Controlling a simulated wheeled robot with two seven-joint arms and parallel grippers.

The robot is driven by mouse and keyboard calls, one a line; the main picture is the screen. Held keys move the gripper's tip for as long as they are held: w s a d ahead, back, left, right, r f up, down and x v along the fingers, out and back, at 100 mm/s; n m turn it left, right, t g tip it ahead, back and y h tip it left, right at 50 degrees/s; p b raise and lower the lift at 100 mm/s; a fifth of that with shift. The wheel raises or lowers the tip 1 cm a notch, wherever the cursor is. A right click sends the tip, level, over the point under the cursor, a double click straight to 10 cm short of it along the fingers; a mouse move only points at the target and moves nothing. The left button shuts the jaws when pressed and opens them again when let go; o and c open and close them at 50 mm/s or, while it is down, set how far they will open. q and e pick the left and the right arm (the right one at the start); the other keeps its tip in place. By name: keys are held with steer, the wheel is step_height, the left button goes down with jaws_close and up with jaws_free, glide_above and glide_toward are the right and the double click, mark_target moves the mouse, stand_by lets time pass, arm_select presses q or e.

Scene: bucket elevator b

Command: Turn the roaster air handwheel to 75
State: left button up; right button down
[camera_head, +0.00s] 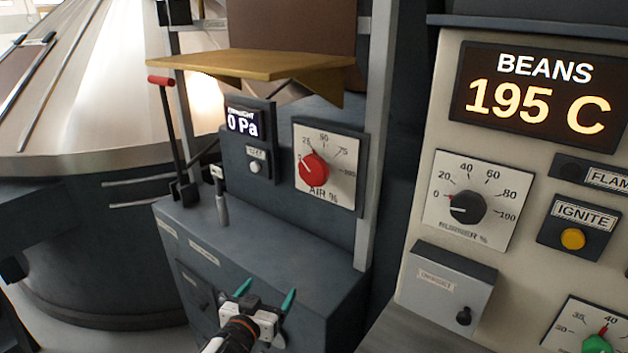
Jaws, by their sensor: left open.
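The roaster air control is a red knob (313,168) on a square white dial plate (341,188) marked AIR %. Its scale shows 0, 25, 50, 75 and 100. The knob's pointer is up and slightly left, seemingly near the 25 mark; the exact reading is hard to tell. My left gripper (266,298) is at the bottom centre, below the dial and apart from it. Its two teal-tipped fingers are spread apart with nothing between them. My right gripper is not in view.
A display (243,124) reading 0 Pa is left of the dial. A red-handled lever (161,81) stands further left. A tan shelf (250,64) juts out above the dial. A grey post (372,150) stands right of it. The burner knob (467,208) is on the right panel.

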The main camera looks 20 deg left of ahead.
arm_select(q)
steer(key=w+r+m+t+h, duration=0.1)
steer(key=w+r+t+h, duration=0.2)
steer(key=r, duration=0.6)
steer(key=m+t+h, duration=0.2)
steer(key=m+h, duration=0.1)
steer(key=h, duration=0.2)
glide_toward(310, 175)
steer(key=p+x, duration=0.2)
steer(key=x, duration=0.7)
steer(key=shift+w+d+r, duration=0.1)
steer(key=shift+w, duration=0.1)
steer(key=shift+x, duration=0.8)
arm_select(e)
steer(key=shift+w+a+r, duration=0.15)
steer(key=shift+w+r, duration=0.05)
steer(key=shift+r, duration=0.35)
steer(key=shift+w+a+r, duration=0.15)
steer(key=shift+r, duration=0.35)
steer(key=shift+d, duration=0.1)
arm_select(q)
steer(key=c, duration=1)
